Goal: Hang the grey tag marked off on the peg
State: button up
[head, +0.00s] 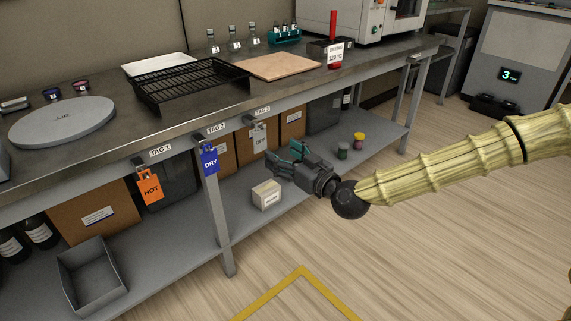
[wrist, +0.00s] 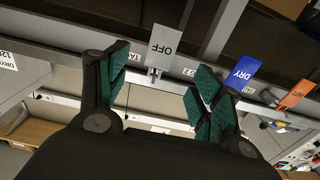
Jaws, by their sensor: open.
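The grey tag marked OFF (head: 260,138) hangs below the bench's front edge, under the third tag label (head: 260,111). My gripper (head: 287,158) is open and empty, just right of and below the tag in the head view. In the wrist view the tag shows between and beyond the spread green-padded fingers, and I see no contact. I cannot tell which fitting is the task's peg.
A blue DRY tag (head: 209,160) and an orange HOT tag (head: 150,187) hang further left along the edge. A bench leg (head: 217,210) stands below the blue tag. The lower shelf holds a small box (head: 266,194) and a grey bin (head: 92,275). The floor in front is clear.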

aim_at(260, 138)
jog(key=b+x, duration=0.2)
jog(key=x, duration=0.8)
jog(key=shift+w+a, duration=0.2)
jog(key=shift+c, duration=0.2)
jog(key=c, duration=1.1)
jog(key=shift+o, duration=0.2)
jog(key=shift+r, duration=0.3)
jog(key=shift+s+d, duration=0.1)
jog(key=shift+s, duration=0.1)
jog(key=shift+s+d, duration=0.4)
jog(key=shift+s, duration=0.15)
jog(key=shift+f, duration=0.1)
jog(key=shift+s+d+p, duration=0.15)
jog(key=shift+p, duration=0.15)
